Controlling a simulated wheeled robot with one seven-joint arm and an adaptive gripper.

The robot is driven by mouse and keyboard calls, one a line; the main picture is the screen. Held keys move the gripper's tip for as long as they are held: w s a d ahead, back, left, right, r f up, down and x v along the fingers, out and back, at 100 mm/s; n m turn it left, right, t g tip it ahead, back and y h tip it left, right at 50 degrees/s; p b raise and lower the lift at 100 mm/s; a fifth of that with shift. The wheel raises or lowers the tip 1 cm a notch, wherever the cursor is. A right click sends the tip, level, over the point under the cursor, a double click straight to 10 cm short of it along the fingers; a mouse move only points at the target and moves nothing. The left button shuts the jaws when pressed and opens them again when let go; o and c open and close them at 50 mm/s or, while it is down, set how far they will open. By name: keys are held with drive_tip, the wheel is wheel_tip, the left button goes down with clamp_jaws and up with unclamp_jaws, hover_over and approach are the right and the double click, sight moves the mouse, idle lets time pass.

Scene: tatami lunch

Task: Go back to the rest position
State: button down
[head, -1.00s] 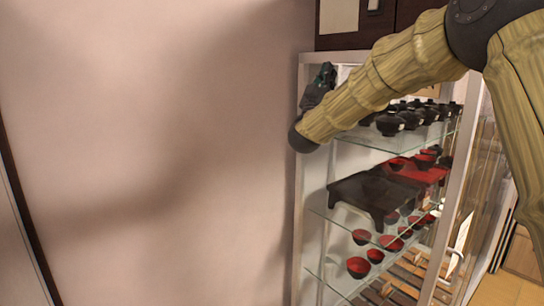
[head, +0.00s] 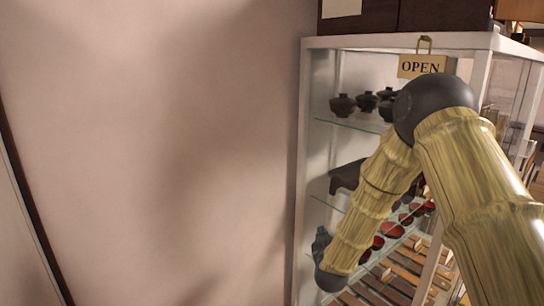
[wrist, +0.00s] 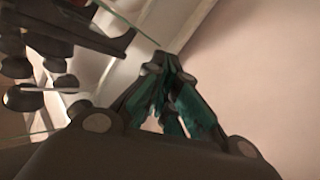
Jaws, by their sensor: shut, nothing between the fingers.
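My gripper (head: 321,236) is a small dark shape at the end of my bent arm, low at the left side of the glass display cabinet (head: 400,41). In the wrist view, my gripper (wrist: 168,64) has its dark, green-tinted fingers drawn together at the tips, with nothing between them. The gripper is small and partly hidden by the wrist in the head view. I cannot tell how far it is from the cabinet.
Dark lidded bowls (head: 342,105), a black low stand (head: 346,177) and red bowls (head: 391,230) stand on glass shelves. An OPEN sign (head: 419,66) hangs at the cabinet's top. A plain wall (head: 150,150) fills the left.

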drive_tip(key=s+d+f+m+g+y, duration=0.1)
drive_tip(key=s+f+g, duration=0.3)
drive_tip(key=s+f, duration=0.85)
drive_tip(key=s+d+f+g, duration=0.2)
drive_tip(key=s+f+g, duration=0.1)
drive_tip(key=s+f, duration=0.9)
drive_tip(key=s+d+f+g, duration=0.1)
drive_tip(key=s+f+g, duration=0.2)
drive_tip(key=s, duration=0.8)
drive_tip(key=s+f+m+g, duration=0.1)
drive_tip(key=s+f+g, duration=0.2)
drive_tip(key=s, duration=0.8)
drive_tip(key=s+d+f+m+g, duration=0.1)
drive_tip(key=s+f+g, duration=0.1)
drive_tip(key=s, duration=0.9)
drive_tip(key=shift+d+f+g+y+b, duration=0.3)
drive_tip(key=shift+f+g+b, duration=0.1)
drive_tip(key=shift+f, duration=0.35)
